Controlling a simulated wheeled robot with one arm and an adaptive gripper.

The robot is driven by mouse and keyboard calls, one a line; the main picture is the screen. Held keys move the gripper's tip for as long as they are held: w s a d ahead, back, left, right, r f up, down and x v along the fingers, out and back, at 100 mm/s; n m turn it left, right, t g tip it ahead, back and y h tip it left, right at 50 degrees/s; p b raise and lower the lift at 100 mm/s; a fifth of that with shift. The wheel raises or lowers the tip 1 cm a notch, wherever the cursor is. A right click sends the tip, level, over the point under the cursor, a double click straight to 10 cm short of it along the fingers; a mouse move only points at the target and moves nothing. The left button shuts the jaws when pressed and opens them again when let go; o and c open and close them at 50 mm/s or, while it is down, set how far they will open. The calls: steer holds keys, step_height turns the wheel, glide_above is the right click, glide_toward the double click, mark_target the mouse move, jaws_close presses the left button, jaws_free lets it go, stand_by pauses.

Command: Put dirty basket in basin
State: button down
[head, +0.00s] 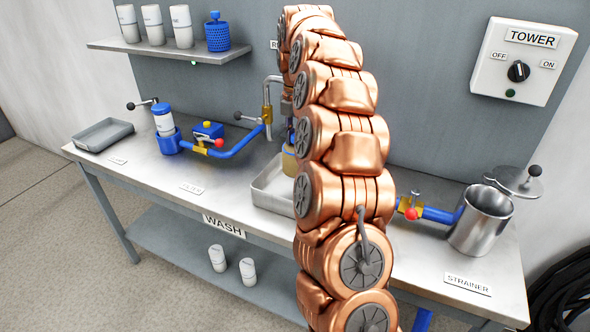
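The basin (267,196) is a shallow grey metal tray on the middle of the bench, its right part hidden behind my arm. A yellowish-tan round thing, which looks like the dirty basket (288,162), shows as a sliver at the left edge of my arm. It is over or in the basin; I cannot tell which. Blue parts show just above it. My gripper is mostly hidden behind my copper arm, near the top of that thing. I cannot see its fingers, or whether they hold anything.
A blue perforated basket (217,36) and several white canisters stand on the wall shelf (160,50). A filter with blue pipes (240,142) is left of the basin. A steel strainer pot (481,222) stands right. A grey tray (103,134) lies far left.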

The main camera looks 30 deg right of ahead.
mark_target(296, 162)
steer(key=shift+f+p, duration=0.45)
steer(key=shift+f, duration=3.65)
steer(key=shift+f, duration=0.15)
steer(key=c, duration=0.9)
jaws_free()
step_height(296, 162, up, 12)
steer(key=shift+f+b, duration=0.1)
steer(key=shift+b, duration=0.55)
steer(key=shift+r, duration=0.25)
